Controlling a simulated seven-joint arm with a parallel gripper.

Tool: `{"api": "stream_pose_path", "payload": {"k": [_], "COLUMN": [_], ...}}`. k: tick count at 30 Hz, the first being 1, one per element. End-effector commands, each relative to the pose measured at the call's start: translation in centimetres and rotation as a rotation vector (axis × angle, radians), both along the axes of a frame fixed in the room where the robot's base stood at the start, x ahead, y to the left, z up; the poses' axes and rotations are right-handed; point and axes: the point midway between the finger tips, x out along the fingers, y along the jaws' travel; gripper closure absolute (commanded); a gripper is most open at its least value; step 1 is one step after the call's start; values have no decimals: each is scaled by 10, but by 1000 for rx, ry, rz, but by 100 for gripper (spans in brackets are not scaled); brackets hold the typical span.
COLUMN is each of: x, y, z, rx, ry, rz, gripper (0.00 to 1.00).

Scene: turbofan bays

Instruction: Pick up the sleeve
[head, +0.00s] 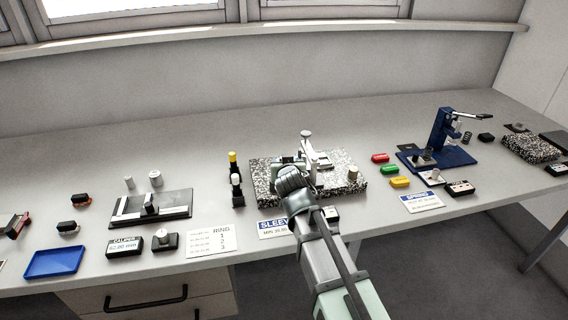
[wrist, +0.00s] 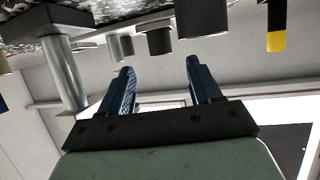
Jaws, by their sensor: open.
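A card whose visible letters read "SLEEV" (head: 275,228) lies at the front of a speckled granite plate (head: 262,187) in the head view. A small pale cylinder (head: 353,173) stands on the plate's right part; I cannot tell whether it is the sleeve. In the wrist view, a small grey cylinder (wrist: 121,47), a dark cylinder (wrist: 158,41) and a larger dark cylinder (wrist: 203,18) show beyond the fingertips. My gripper (wrist: 157,75) is open, with nothing between its blue fingers. In the head view my arm reaches over the plate and hides part of it.
A silver post (wrist: 66,75) stands left of my fingers in the wrist view. A yellow-tipped black piece (head: 233,160) stands left of the plate. A blue press (head: 445,135) is at the right, with coloured blocks before it. A blue tray (head: 54,262) lies at the left.

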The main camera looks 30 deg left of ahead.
Motion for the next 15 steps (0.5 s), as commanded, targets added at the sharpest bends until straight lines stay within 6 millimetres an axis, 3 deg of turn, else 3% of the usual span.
{"api": "stream_pose_path", "payload": {"k": [8,15], "x": [11,33], "y": [9,27], "z": [-8,-23], "rx": [-1,-1], "ry": [1,1], "rz": [-1,-1], "gripper": [37,37]}}
